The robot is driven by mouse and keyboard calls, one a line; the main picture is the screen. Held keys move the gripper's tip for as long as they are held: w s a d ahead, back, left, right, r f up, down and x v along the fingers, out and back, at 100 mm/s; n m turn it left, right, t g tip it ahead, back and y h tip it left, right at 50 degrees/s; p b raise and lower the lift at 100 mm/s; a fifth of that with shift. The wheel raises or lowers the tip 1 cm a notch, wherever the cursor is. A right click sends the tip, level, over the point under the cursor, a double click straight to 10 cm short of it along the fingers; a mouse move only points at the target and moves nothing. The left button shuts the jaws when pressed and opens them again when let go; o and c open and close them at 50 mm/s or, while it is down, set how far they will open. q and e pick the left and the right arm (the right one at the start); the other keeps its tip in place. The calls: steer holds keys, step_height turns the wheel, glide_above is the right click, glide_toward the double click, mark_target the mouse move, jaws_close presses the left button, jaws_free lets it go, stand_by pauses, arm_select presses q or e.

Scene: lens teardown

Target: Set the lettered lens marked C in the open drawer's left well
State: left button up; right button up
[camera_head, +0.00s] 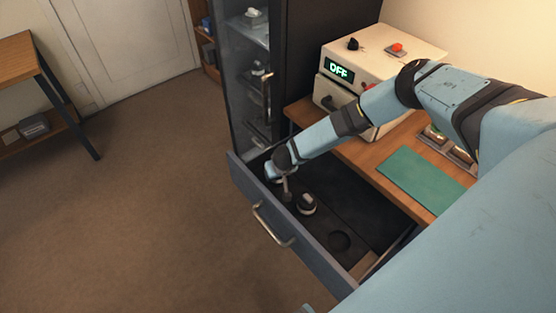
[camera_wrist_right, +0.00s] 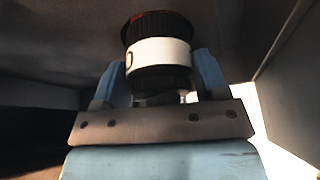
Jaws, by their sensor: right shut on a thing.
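A lens with a black ribbed top, a red mark and a white band (camera_wrist_right: 158,52) is between the fingers of my right gripper (camera_wrist_right: 160,82). A letter shows only partly at the band's left edge, so I cannot read it surely. In the head view my right gripper (camera_head: 286,188) points down into the open drawer (camera_head: 247,190), at its left part, and hides the left well. I cannot tell whether the held lens touches the drawer floor. Another white-and-black lens (camera_head: 307,204) stands just right of the gripper. A round well (camera_head: 340,240) farther right is empty. My left gripper is out of view.
A glass-door cabinet (camera_head: 247,75) stands behind the drawer. A green mat (camera_head: 425,180) and metal holders (camera_head: 434,138) lie to the right.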

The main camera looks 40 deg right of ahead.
steer(key=shift+f, duration=0.2)
steer(key=o, duration=1.1)
steer(key=shift+f, duration=0.1)
steer(key=shift+c, duration=0.2)
step_height(320, 180, up, 4)
steer(key=shift+f+p, duration=0.2)
steer(key=shift+p, duration=1.05)
step_height(320, 180, up, 3)
steer(key=p, duration=0.2)
steer(key=shift+r+p, duration=0.15)
steer(key=shift+p, duration=0.2)
steer(key=shift+r+p, duration=0.8)
steer(key=shift+r, duration=0.35)
steer(key=shift+f, duration=0.1)
